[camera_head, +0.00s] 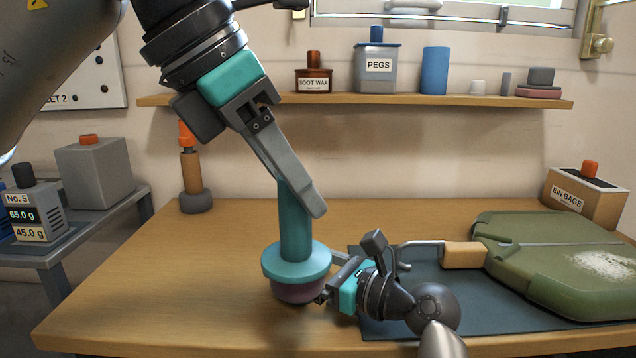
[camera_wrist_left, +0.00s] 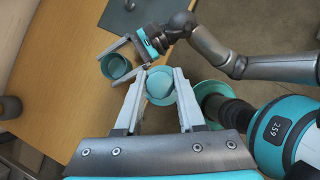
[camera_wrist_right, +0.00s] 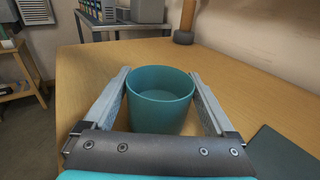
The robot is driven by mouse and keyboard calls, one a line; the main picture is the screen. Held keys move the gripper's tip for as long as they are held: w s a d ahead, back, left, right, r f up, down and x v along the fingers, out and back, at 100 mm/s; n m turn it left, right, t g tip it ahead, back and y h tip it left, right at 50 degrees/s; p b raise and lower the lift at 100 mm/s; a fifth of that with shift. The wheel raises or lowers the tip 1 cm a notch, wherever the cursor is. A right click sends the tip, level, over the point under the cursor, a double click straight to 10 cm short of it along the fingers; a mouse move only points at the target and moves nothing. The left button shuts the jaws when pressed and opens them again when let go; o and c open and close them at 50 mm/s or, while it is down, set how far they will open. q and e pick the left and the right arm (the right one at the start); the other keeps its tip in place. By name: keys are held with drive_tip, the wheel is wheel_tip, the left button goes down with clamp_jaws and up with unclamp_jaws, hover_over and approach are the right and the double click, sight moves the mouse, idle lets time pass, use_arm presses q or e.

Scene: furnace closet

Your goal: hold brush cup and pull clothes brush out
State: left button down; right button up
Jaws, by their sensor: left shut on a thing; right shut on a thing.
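The clothes brush has a teal handle (camera_head: 295,225), a wide teal disc (camera_head: 296,262) and a dark purple underside (camera_head: 296,292). My left gripper (camera_head: 300,198) is shut on the upper handle and holds the brush roughly upright; the handle end (camera_wrist_left: 160,84) shows between its fingers in the left wrist view. The teal brush cup (camera_wrist_right: 160,103) stands between the fingers of my right gripper (camera_wrist_right: 158,90), which is shut on it. Its inside looks empty, and the brush is outside it. In the head view the brush hides the cup.
A dark mat (camera_head: 375,325) lies at the right, with a green case (camera_head: 540,262) and a wooden-handled tool (camera_head: 464,255) on it. The table's left part is clear.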

drive_tip(key=shift+f, duration=0.1)
drive_tip(key=o, duration=1.2)
drive_tip(key=shift+o, duration=0.2)
